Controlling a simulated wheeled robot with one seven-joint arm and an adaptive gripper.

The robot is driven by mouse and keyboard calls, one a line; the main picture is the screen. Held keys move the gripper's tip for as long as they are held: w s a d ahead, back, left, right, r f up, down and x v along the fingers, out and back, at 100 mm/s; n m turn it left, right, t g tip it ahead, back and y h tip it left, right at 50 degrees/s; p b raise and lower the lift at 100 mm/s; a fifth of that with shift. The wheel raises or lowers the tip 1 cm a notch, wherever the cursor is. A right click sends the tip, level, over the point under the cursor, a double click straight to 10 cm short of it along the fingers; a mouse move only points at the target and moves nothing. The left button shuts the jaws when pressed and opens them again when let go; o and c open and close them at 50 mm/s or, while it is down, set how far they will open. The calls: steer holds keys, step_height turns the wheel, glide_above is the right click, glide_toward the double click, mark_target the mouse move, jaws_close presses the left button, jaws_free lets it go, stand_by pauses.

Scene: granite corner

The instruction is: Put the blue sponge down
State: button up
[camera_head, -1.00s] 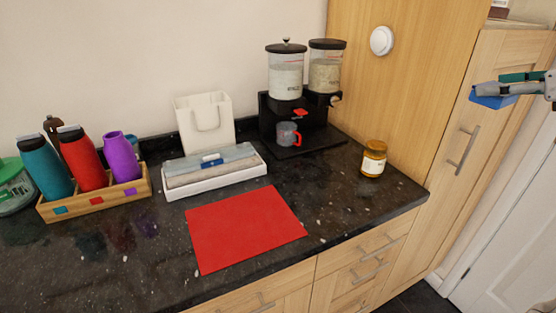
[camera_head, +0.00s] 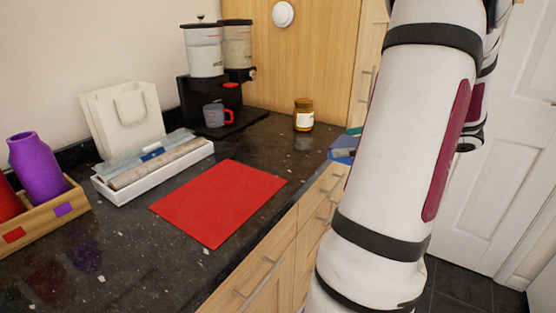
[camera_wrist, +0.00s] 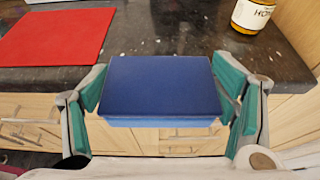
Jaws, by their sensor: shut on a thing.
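The blue sponge (camera_wrist: 162,88) is a flat block held between the teal pads of my gripper (camera_wrist: 162,95) in the wrist view. In that view it hangs in front of the counter's edge, with drawer fronts below. In the head view the sponge (camera_head: 343,152) shows only partly beside the counter's right end. My arm hides most of the gripper there. The red mat (camera_head: 220,202) lies flat and bare on the dark counter, to the left of the sponge. It also shows at the upper left of the wrist view (camera_wrist: 58,36).
A honey jar (camera_head: 304,116) stands on the counter near the sponge. Dark counter around the mat is clear.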

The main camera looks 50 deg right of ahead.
steer(key=b, duration=0.2)
glide_above(295, 155)
steer(key=s, duration=0.2)
steer(key=shift+s+f, duration=0.1)
steer(key=shift+f, duration=0.5)
steer(key=shift+w+f, duration=0.15)
steer(key=shift+w, duration=0.9)
step_height(295, 155, down, 3)
steer(key=shift+d+b, duration=0.1)
steer(key=shift+b, duration=0.4)
steer(key=shift+f, duration=0.2)
steer(key=shift+f, duration=0.15)
steer(key=o, duration=0.9)
steer(key=shift+o, duration=0.2)
